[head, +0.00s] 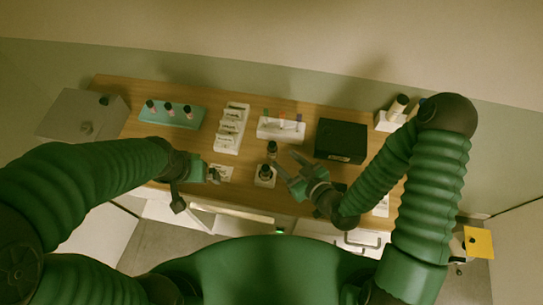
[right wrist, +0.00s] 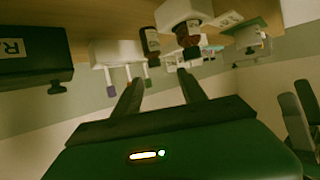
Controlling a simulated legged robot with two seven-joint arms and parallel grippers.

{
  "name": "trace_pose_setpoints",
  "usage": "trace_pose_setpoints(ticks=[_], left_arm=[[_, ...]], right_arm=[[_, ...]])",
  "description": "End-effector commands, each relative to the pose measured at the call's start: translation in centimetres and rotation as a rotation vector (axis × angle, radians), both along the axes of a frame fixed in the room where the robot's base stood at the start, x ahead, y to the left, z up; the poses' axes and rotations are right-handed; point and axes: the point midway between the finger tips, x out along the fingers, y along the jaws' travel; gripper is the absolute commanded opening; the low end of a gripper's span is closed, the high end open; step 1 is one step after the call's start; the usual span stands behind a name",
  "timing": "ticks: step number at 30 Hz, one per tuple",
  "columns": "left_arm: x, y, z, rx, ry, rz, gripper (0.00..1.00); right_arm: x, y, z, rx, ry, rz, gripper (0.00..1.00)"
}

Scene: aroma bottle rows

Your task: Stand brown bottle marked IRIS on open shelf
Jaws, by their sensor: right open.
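A small dark brown bottle (head: 272,148) stands on the wooden table near the middle; it shows upside down in the right wrist view (right wrist: 150,41). Its label is too small to read. Another dark bottle (head: 265,171) sits in a white holder just in front of it, also in the right wrist view (right wrist: 187,32). I cannot tell which is marked IRIS. My right gripper (head: 285,162) is open and empty, its fingers pointing toward these bottles from the right, apart from them. My left gripper (head: 197,174) is over the table's front left; its jaws are unclear. I cannot identify the open shelf for certain.
A white rack with cards (head: 229,129), a white stand with coloured sticks (head: 281,133) and a black box (head: 341,139) stand behind. A teal tray (head: 151,115) with dark-capped bottles and a grey box (head: 75,116) are left. A white holder with a bottle (head: 399,106) is right.

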Motion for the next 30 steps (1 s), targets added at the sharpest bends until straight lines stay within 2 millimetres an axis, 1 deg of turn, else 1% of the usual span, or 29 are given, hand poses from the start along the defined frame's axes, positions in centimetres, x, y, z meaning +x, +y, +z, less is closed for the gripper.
trace_pose_setpoints(ticks=[1,3,4,5,6,11,15,18,20,26,30], left_arm=[[0.0,0.0,-2.4,0.0,0.0,0.0,1.0],[0.0,0.0,-3.8,0.0,0.0,0.0,1.0],[0.0,0.0,-4.2,0.0,0.0,0.0,1.0],[0.0,0.0,-2.7,0.0,0.001,-0.001,1.0],[0.0,0.0,-2.2,0.0,0.0,-0.001,1.0],[0.0,0.0,-1.6,0.0,-0.001,-0.001,1.0],[0.0,0.0,-0.2,0.0,-0.001,-0.001,1.0],[0.0,0.0,0.1,0.0,-0.001,-0.001,1.0],[0.0,0.0,0.1,0.0,-0.001,-0.001,1.0],[0.0,0.0,0.0,0.0,0.0,-0.001,1.0],[0.0,0.0,0.0,0.0,0.0,-0.001,1.0]], right_arm=[[1.0,0.5,-1.6,-0.001,-0.008,0.0,0.49],[2.0,1.2,-2.1,-0.001,-0.006,0.001,0.49],[2.4,1.5,-2.1,0.0,-0.005,0.0,0.49],[2.9,1.9,-1.3,0.002,-0.001,0.0,0.49],[3.4,2.2,-1.5,0.002,0.0,-0.001,0.49],[4.7,3.0,-2.2,0.0,0.002,-0.002,0.49],[6.7,3.8,-3.3,0.001,0.003,-0.003,0.49],[8.0,4.7,-4.2,0.001,0.002,-0.001,0.49],[8.4,5.0,-4.5,0.0,0.002,-0.002,0.49],[8.4,5.0,-4.7,-0.001,0.002,-0.001,0.49],[8.4,4.9,-4.7,-0.001,0.002,-0.001,0.32]])
